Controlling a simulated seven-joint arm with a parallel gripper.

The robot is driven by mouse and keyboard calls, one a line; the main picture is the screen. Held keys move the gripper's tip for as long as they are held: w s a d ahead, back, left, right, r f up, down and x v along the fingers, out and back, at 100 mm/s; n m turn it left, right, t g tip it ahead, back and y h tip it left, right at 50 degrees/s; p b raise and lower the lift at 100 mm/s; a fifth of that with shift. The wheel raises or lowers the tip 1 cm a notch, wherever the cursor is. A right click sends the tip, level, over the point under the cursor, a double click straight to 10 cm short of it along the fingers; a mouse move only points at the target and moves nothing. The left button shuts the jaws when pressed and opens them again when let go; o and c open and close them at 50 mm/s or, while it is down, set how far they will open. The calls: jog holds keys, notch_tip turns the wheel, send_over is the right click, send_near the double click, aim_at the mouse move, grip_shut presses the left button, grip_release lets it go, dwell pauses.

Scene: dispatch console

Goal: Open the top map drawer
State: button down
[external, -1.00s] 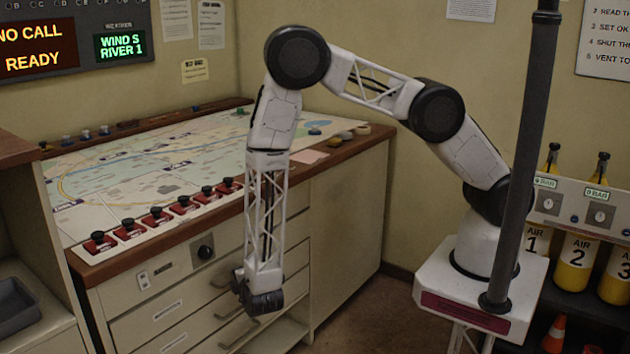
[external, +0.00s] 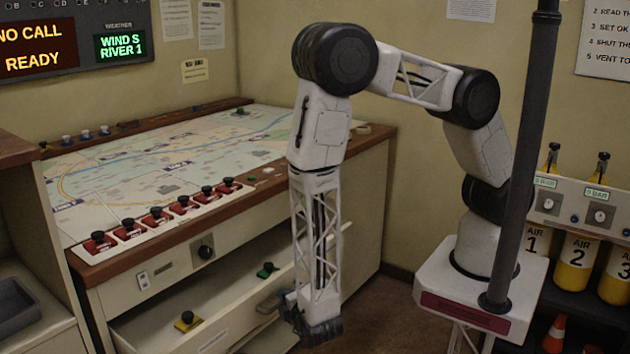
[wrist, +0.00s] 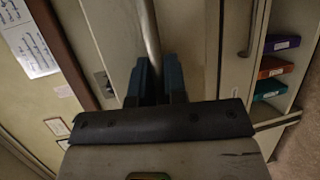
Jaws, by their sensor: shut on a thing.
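The top map drawer (external: 232,335) is pulled well out of the cabinet in the external view, its inside showing. A yellow piece with a black knob (external: 187,321) and a green piece with a black knob (external: 267,270) lie in it. My gripper (external: 291,307) is at the drawer front, shut on the drawer's bar handle (external: 268,303). My arm hides part of the drawer front. In the wrist view the handle bar (wrist: 151,38) runs between the two blue fingers of my gripper (wrist: 158,82).
The map table (external: 160,165) sits above, with a row of red-based black knobs along its front edge. Colored folders (wrist: 272,66) stand in an open shelf in the wrist view. A dark post (external: 520,150) stands near my base.

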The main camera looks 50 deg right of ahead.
jog(key=s, duration=1.4)
jog(key=shift+s, duration=0.2)
jog(key=shift+a, duration=0.1)
jog(key=c, duration=1.5)
grip_release()
jog(key=shift+o, duration=0.2)
jog(key=shift+s, duration=0.1)
jog(key=v, duration=0.7)
jog(key=shift+s, duration=0.25)
jog(key=shift+a+r, duration=0.1)
